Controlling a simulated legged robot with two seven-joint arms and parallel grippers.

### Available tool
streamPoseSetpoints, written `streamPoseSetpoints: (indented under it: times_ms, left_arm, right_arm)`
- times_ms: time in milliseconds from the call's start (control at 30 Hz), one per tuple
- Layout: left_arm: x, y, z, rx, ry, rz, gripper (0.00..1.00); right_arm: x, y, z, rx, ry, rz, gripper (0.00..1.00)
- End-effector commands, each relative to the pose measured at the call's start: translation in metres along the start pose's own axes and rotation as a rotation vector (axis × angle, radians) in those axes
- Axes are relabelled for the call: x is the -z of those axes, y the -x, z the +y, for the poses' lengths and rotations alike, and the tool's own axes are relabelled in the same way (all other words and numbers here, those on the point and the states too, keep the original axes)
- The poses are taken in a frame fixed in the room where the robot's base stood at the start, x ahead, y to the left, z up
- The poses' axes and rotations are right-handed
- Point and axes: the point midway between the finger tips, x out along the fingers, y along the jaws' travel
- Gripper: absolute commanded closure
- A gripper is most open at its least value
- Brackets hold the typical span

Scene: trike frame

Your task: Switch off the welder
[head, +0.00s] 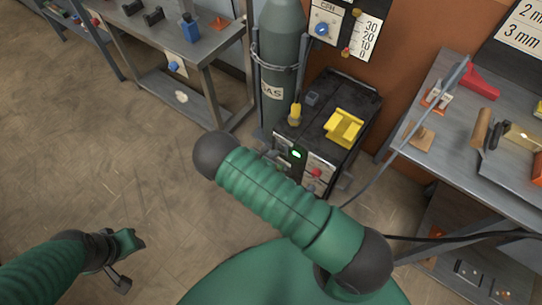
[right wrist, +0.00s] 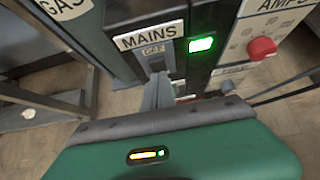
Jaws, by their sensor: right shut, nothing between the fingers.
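The welder (head: 308,125) is a dark box beside the gas cylinder, with a yellow piece on top. Its green lamp (head: 297,154) is lit, also in the right wrist view (right wrist: 201,44). The MAINS label (right wrist: 149,37) sits above a small grey switch plate (right wrist: 153,49), whose lettering is hard to read. My right gripper (right wrist: 157,82) is shut and empty, with its fingers right at the plate, partly covering the switch. I cannot tell whether they touch. In the head view my right arm hides most of that gripper. My left arm's end (head: 122,255) is low at the left, jaws unclear.
A red knob (right wrist: 263,48) sits right of the lamp, under an AMPS label. The gas cylinder (head: 281,60) stands left of the welder. A grey workbench (head: 470,150) is at the right, another (head: 175,45) at the back left. The floor at left is clear.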

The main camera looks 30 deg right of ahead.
Motion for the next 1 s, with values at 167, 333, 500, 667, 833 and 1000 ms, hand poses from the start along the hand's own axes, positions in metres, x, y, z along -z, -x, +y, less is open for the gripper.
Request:
streamPoseSetpoints:
  times_ms: [167,333,500,667,833,1000]
  left_arm:
    - [0.000,0.002,0.000,0.000,0.001,0.000,0.64]
    - [0.000,0.001,0.000,0.000,0.001,0.000,0.64]
    - [0.000,0.003,0.000,0.000,0.001,0.000,0.64]
    - [0.001,0.006,0.000,0.000,0.001,0.000,0.64]
    - [0.001,0.006,0.000,0.000,0.001,0.000,0.64]
    - [0.003,0.014,0.000,0.000,0.001,0.000,0.64]
  right_arm:
    - [-0.005,-0.001,-0.001,-0.003,0.003,0.001,1.00]
    - [-0.005,-0.002,-0.002,-0.004,0.003,0.001,1.00]
    - [-0.006,-0.002,-0.002,-0.003,0.003,0.001,1.00]
    - [-0.011,-0.006,-0.002,-0.003,0.004,0.003,1.00]
    - [-0.012,-0.006,-0.002,-0.003,0.004,0.003,1.00]
    - [-0.018,0.000,-0.002,-0.003,0.004,0.003,1.00]
